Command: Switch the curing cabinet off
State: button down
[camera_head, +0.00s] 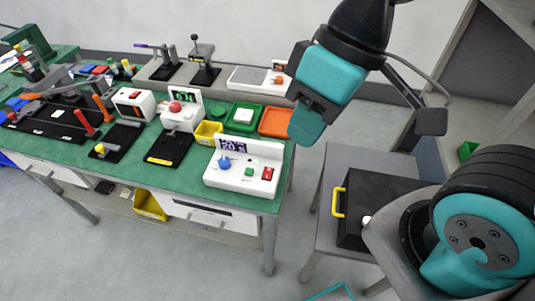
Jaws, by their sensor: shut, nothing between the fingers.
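My gripper (306,128) is shut and empty, with its teal fingers pointing down over the right end of the green-topped bench. It is above and to the right of a white control box (240,185) with a display, a blue knob (225,162), a green button (249,171) and a red switch (267,173). A clear gap shows between the gripper and this box. A black box (383,190) with a yellow handle (339,201) stands on a grey stand at the right, partly covered by my arm. I cannot tell which of these is the curing cabinet.
An orange tray (276,122), a green tray (232,125) and a yellow bin (205,135) lie behind the control box. A white device with a red knob (175,107) stands left of them. Several levers and tools fill the left bench. Floor is free in front.

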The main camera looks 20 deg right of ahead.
aim_at(268, 173)
jog(key=k, duration=0.95)
jog(key=u, duration=1.2)
jog(key=i, duration=1.1)
jog(key=z, duration=1.25)
